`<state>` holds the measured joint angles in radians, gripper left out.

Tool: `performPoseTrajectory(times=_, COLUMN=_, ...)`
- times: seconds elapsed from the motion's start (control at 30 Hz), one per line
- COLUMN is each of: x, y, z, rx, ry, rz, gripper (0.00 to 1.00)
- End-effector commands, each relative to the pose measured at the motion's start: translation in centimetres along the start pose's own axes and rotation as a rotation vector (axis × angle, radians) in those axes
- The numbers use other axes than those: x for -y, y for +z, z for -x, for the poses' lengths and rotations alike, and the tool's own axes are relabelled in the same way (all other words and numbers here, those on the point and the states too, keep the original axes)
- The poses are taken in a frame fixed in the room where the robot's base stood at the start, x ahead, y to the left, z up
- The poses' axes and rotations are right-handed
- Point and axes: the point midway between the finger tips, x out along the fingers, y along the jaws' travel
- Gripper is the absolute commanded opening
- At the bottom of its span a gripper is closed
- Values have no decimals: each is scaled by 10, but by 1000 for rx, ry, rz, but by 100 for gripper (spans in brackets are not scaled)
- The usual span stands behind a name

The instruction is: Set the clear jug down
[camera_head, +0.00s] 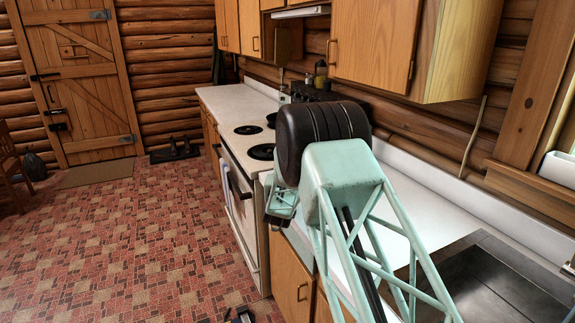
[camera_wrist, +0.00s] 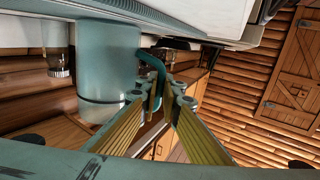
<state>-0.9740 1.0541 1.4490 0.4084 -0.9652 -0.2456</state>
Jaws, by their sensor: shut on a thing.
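The clear jug (camera_wrist: 104,65), a teal-tinted cylinder with a curved handle (camera_wrist: 154,64), shows in the wrist view, left of centre. That picture is upside down, so the jug's base is toward the white surface at the top and the jug looks roughly upright. I cannot tell whether its base touches that surface. My gripper (camera_wrist: 166,88) is shut on the jug's handle, its fingers meeting beside the jug. In the head view my arm hides the jug and most of my gripper.
The white counter (camera_head: 395,199) runs along the wall, with a sink (camera_head: 490,283) at the near right. The stove (camera_head: 238,180) with dark burners stands beyond my arm. Cabinets (camera_head: 376,45) hang above. A small glass container (camera_wrist: 57,52) shows beside the jug. The far counter (camera_head: 232,98) looks clear.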

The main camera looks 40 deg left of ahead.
Motion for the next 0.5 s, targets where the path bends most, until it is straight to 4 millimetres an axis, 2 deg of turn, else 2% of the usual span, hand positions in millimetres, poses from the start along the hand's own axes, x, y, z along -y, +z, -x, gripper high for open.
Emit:
performPoseTrajectory(times=0.33, x=0, y=0, z=0, rx=-3, ry=0, rz=0, gripper=0)
performPoseTrajectory(times=0.37, x=0, y=2, z=0, rx=0, ry=0, rz=0, gripper=7)
performPoseTrajectory(times=0.5, x=0, y=1, z=0, rx=0, ry=0, rz=0, gripper=19)
